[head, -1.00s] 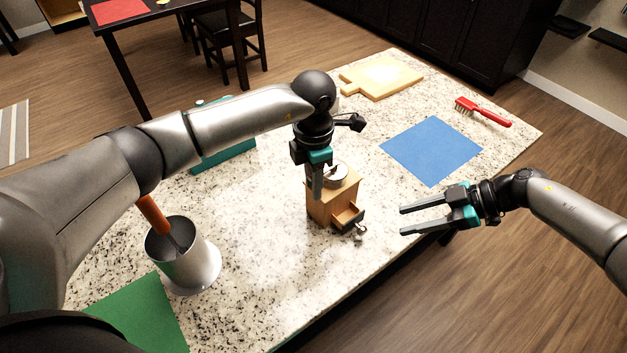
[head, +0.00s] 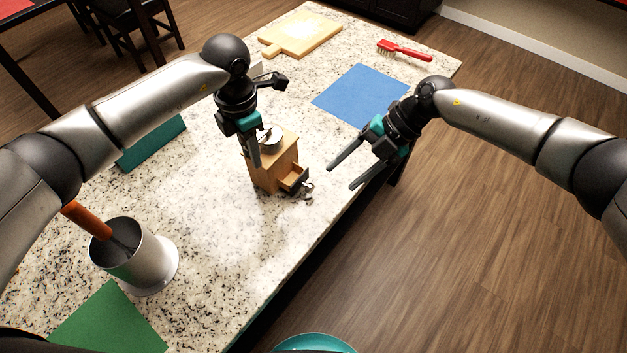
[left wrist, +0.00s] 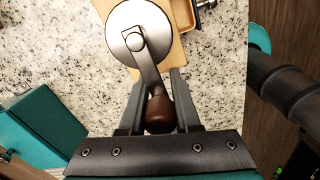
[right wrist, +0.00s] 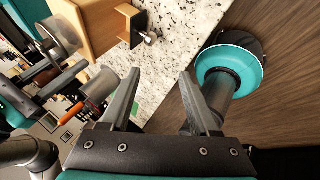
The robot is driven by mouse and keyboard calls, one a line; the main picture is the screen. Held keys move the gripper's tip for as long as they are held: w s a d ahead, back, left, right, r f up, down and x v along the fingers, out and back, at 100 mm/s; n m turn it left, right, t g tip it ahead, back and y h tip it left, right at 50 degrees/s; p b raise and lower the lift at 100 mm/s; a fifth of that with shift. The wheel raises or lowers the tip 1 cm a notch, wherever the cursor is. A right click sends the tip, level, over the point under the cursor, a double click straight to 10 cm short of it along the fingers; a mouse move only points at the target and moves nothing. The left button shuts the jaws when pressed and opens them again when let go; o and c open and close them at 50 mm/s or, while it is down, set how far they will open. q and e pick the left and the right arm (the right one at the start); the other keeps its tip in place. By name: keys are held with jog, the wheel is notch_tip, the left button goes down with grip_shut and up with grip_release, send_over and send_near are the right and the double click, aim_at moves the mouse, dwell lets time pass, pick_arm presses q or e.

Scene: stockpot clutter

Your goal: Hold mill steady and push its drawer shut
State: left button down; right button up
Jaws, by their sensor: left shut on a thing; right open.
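The mill (head: 273,168) is a small upright wooden box with a round metal top, near the table's front edge. Its drawer (head: 294,177) sticks partly out towards the right gripper; its metal knob (right wrist: 150,38) shows in the right wrist view. My left gripper (head: 254,164) points down at the mill's top left side. In the left wrist view its fingers (left wrist: 158,80) are shut with the crank's dark brown knob (left wrist: 160,112) between them. My right gripper (head: 341,177) is open and empty, to the right of the drawer and apart from it, fingers pointing lower left.
A metal pot (head: 132,262) holding an orange-handled tool stands at left, near a green mat (head: 108,322). A blue mat (head: 362,96), red brush (head: 405,51) and cutting board (head: 301,35) lie farther back. A teal object (head: 150,146) stands behind the left arm. Table between pot and mill is clear.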

aim_at(313, 186)
notch_tip(313, 186, up, 4)
jog(key=a+n+t+h, duration=0.1)
jog(key=n+t+h, duration=0.15)
jog(key=n, duration=1.15)
jog(key=shift+n, duration=0.3)
jog(key=x, duration=1.2)
jog(key=shift+w+a+r, duration=0.1)
jog(key=shift+w+a, duration=0.15)
grip_shut()
